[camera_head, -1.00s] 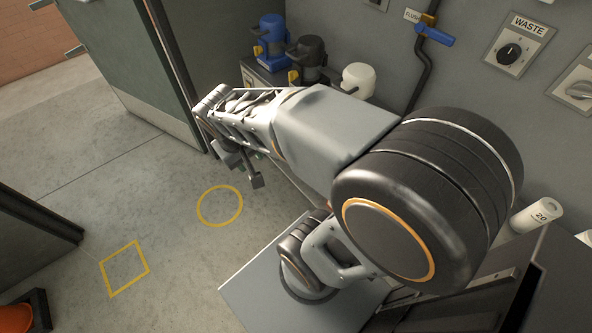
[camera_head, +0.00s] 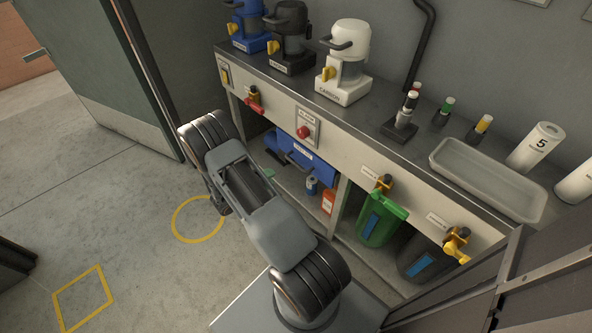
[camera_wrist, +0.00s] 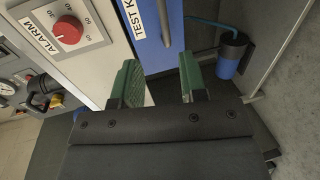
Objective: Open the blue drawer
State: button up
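The blue drawer (camera_head: 318,168) is under the counter, below the alarm panel. Its blue front also fills the top middle of the wrist view (camera_wrist: 150,48), with a white "TEST K..." label, partly cut off. A grey bar handle (camera_wrist: 165,28) stands on that front. My gripper (camera_wrist: 160,80) is open, with two green fingers apart and nothing between them. The handle shows ahead of the gap between the fingers; I see no contact. In the head view my arm hides most of the gripper. The drawer looks shut.
An alarm panel with a red knob (camera_wrist: 67,30) is left of the drawer in the wrist view. Floor left of the arm is clear.

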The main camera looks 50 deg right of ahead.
aim_at(295, 165)
jog(key=b+x, duration=0.1)
jog(key=x, duration=0.6)
jog(key=b+x, duration=0.1)
jog(key=x, duration=0.5)
jog(key=shift+w+d+f, duration=0.1)
jog(key=shift+d+f, duration=0.2)
jog(key=shift+d, duration=0.05)
grip_shut()
